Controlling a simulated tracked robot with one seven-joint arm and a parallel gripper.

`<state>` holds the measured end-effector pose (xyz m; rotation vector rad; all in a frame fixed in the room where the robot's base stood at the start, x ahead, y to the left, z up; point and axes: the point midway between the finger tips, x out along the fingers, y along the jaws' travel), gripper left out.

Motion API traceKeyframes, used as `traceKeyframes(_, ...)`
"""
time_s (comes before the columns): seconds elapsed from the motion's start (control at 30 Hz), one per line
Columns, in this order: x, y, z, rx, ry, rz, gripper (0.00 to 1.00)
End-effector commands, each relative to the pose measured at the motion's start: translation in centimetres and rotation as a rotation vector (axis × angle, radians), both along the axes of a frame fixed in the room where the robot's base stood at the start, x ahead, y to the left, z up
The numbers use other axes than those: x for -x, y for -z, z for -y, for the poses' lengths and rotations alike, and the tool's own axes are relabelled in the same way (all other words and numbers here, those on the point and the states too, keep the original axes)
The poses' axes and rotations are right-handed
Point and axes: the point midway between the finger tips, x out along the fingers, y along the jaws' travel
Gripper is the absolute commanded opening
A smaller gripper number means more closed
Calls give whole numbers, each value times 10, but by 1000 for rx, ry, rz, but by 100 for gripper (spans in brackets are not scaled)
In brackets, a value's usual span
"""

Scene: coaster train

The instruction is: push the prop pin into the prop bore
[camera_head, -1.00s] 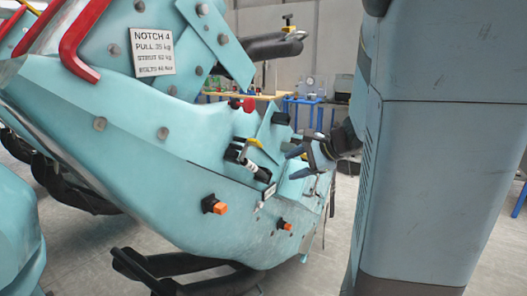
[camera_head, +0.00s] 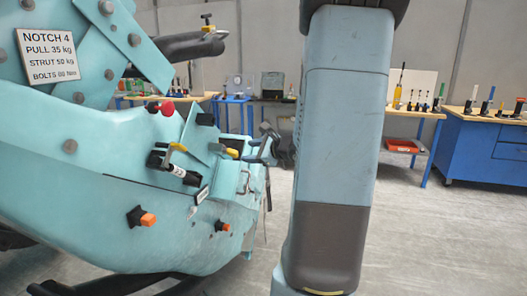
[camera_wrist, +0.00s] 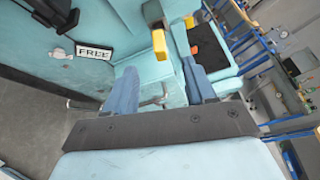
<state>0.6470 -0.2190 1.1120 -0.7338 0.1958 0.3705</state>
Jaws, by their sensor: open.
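My gripper (camera_head: 262,143) is beside the teal coaster car (camera_head: 100,190), at the right end of its side. In the wrist view my gripper (camera_wrist: 160,66) has its two blue fingers apart, with nothing held between them. A yellow-tipped handle (camera_wrist: 158,42) on the car lies just beyond the gap between the fingers; it looks like the yellow grip (camera_head: 235,153) in the head view. A second yellow handle (camera_head: 178,147) sits on a black cylinder to the left. I cannot tell which part is the prop pin, and I cannot make out the prop bore.
A FREE label (camera_wrist: 94,53) is on the car. Orange-tipped knobs (camera_head: 147,219) and a red knob (camera_head: 166,108) stick out from its side. A blue cabinet (camera_head: 485,155) and a workbench (camera_head: 430,114) stand at the right. The floor between is clear.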

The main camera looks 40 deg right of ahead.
Motion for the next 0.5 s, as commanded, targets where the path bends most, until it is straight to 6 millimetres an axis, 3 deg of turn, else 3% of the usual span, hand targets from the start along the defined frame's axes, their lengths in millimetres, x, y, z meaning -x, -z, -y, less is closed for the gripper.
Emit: traceKeyframes(0.5, -69, 23, -20, -2, -2, 0, 55)
